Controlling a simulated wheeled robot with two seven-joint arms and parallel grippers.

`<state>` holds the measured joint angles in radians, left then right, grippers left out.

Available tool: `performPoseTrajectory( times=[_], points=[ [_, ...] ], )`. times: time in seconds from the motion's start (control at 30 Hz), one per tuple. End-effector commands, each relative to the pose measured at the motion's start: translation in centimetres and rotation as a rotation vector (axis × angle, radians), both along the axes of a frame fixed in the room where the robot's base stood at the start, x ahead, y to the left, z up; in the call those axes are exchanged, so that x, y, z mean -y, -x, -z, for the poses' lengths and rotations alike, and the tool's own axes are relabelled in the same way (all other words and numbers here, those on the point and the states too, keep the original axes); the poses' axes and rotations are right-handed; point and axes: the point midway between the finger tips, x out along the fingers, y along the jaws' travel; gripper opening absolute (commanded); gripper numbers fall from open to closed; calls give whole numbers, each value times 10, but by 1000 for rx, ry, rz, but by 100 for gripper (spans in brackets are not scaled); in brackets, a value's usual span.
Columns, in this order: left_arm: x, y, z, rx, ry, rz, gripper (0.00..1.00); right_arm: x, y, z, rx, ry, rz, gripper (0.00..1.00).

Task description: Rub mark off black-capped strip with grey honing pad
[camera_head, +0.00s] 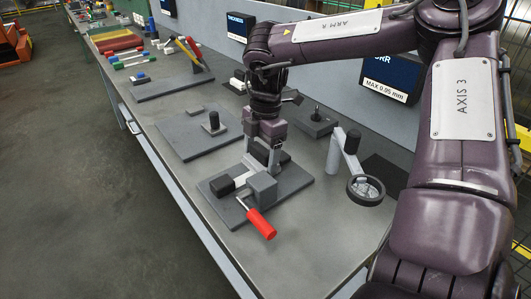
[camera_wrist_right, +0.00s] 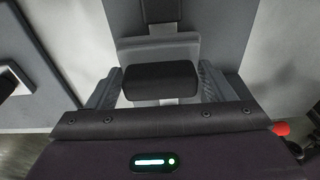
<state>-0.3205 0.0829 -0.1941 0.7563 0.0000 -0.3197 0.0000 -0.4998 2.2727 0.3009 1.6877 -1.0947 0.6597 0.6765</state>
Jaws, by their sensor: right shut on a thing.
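My right gripper (camera_head: 256,168) is low over the near dark base plate (camera_head: 290,192). In the right wrist view its two fingers (camera_wrist_right: 160,88) are shut on a black rounded handle (camera_wrist_right: 160,80), which I take to be the honing pad's grip. A lighter grey piece (camera_wrist_right: 130,50) shows around and beyond the handle. The pale strip (camera_head: 240,179) lies on the plate with its black cap (camera_head: 222,186) at the left end; a dark end also shows in the wrist view (camera_wrist_right: 160,10). The mark is not visible, and contact under the pad is hidden. My left gripper is out of view.
A grey block (camera_head: 263,187) and a red-handled lever (camera_head: 262,224) sit beside the strip. A stand with a round dial (camera_head: 366,189) is at right. Another plate (camera_head: 185,140) carries a black-gripped piece (camera_head: 214,123). The near bench end is clear.

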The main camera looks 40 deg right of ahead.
Motion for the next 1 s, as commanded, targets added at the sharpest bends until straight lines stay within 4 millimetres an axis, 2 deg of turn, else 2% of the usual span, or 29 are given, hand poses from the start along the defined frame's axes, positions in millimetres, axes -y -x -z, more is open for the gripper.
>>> performPoseTrajectory(
  times=[0.27, 0.7, 1.0],
  points=[
    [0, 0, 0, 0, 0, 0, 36, 1, -10, 0, 1, -1, -1, 44],
    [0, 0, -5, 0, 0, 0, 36, -3, 22, -1, 0, -2, -1, 44],
    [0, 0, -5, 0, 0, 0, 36, -3, 26, 0, 0, -1, -1, 44]
  ],
)
